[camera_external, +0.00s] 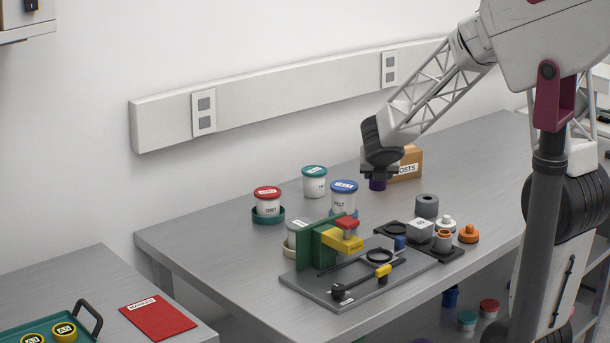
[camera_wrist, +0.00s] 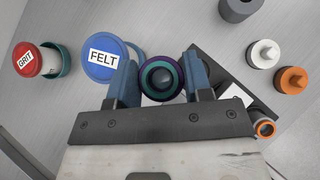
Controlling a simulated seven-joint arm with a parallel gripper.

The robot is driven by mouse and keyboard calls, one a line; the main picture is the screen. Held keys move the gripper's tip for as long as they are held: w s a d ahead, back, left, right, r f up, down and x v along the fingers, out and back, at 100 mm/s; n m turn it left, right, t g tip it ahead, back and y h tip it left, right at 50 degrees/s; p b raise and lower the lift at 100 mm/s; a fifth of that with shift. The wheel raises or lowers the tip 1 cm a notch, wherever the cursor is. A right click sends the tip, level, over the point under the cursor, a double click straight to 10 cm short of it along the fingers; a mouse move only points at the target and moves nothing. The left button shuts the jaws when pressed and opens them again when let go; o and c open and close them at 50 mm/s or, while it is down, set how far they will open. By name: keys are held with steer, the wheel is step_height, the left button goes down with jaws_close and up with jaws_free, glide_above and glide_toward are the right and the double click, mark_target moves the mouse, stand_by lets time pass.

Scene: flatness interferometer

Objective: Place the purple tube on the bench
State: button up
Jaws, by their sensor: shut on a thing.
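The purple tube (camera_wrist: 176,64) sits between the two blue fingers of my gripper (camera_wrist: 161,85) in the wrist view, with a teal ring and a dark centre at its end. My gripper is shut on it. In the external view a small part of the purple tube (camera_external: 377,184) shows below my gripper (camera_external: 380,174), above the bench. The grey metal bench (camera_external: 215,265) stretches beneath. A box marked POSTS (camera_external: 408,164) stands behind my gripper. I cannot tell exactly how high the tube is above the bench.
A blue-lidded FELT jar (camera_external: 343,198), a teal-lidded jar (camera_external: 314,182) and a red-lidded GRIT jar (camera_external: 267,201) stand to the left. A green and yellow fixture (camera_external: 318,245) stands in front. A grey cylinder (camera_external: 427,206) and an orange knob (camera_external: 469,234) are at right. The back right of the bench is clear.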

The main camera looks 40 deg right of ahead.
steer(key=w+a+f+n+t+y, duration=0.1)
steer(key=w+a+n+y, duration=0.4)
steer(key=a, duration=0.7)
steer(key=w+a+f+n+t+y, duration=0.15)
steer(key=w+a+n, duration=0.4)
steer(key=a, duration=0.55)
steer(key=s+a+f+n+g+y, duration=0.1)
steer(key=a+n, duration=0.3)
steer(key=a, duration=0.8)
steer(key=s+a+f+n+g+y, duration=0.2)
steer(key=s+a+n+g+y, duration=0.1)
steer(key=a, duration=0.9)
steer(key=s+a+f+n+g+y, duration=0.1)
steer(key=a+n+g+y, duration=0.2)
steer(key=a+n, duration=0.4)
steer(key=a+y, duration=0.1)
steer(key=a, duration=0.4)
steer(key=shift+s+f, duration=0.15)
steer(key=shift+s, duration=0.25)
steer(key=shift+w+y, duration=0.1)
steer(key=shift+y, duration=0.15)
glide_above(113, 287)
steer(key=shift+f, duration=0.8)
steer(key=shift+f, duration=0.1)
steer(key=shift+f, duration=1.65)
steer(key=shift+f, duration=0.15)
